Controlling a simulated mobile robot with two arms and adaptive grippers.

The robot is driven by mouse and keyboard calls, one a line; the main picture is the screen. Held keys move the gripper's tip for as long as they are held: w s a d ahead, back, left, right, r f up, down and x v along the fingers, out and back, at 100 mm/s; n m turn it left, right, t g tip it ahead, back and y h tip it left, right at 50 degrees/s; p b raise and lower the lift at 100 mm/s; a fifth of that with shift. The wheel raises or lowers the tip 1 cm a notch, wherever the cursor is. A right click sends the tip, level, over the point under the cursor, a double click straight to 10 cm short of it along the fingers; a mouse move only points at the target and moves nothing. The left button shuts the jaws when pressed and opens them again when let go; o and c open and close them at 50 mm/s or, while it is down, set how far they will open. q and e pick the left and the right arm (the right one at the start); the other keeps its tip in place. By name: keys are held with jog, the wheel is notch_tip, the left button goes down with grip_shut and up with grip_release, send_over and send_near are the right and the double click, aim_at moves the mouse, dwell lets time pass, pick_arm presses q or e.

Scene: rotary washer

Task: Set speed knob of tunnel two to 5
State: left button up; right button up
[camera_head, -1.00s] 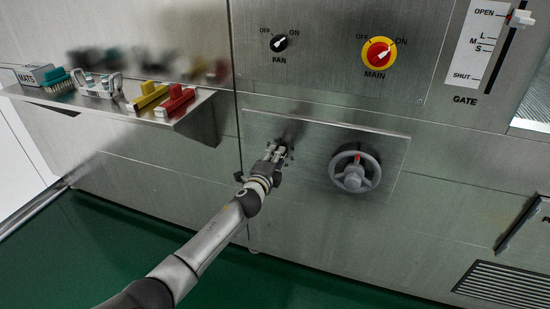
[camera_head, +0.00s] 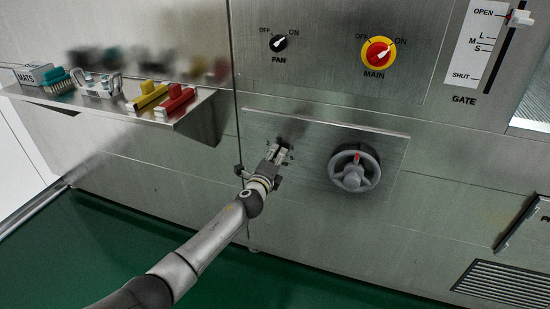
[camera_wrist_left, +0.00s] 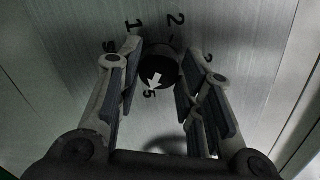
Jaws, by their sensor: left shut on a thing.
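The speed knob (camera_wrist_left: 160,66) is a small round black knob with a white arrow, ringed by printed numbers on a metal panel. In the left wrist view its arrow points down at the 5 (camera_wrist_left: 149,94). My left gripper (camera_wrist_left: 158,80) has one finger on each side of the knob, shut on it. No label naming the tunnel is readable. My right gripper is not in view.
The grey handwheel (camera_head: 355,168) with a red mark sits close to the right. Above are the FAN switch (camera_head: 279,44), the red-yellow MAIN switch (camera_head: 379,54) and the GATE lever (camera_head: 521,18). A metal shelf (camera_head: 195,122) with brushes juts out at left.

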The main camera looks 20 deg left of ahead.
pick_arm(q)
jog(key=shift+f, duration=0.1)
jog(key=o, duration=1)
jog(key=shift+s, duration=0.1)
jog(key=s, duration=0.8)
jog(key=s+r, duration=0.1)
jog(key=s, duration=0.2)
jog(key=shift+s, duration=0.4)
jog(key=shift+f, duration=0.15)
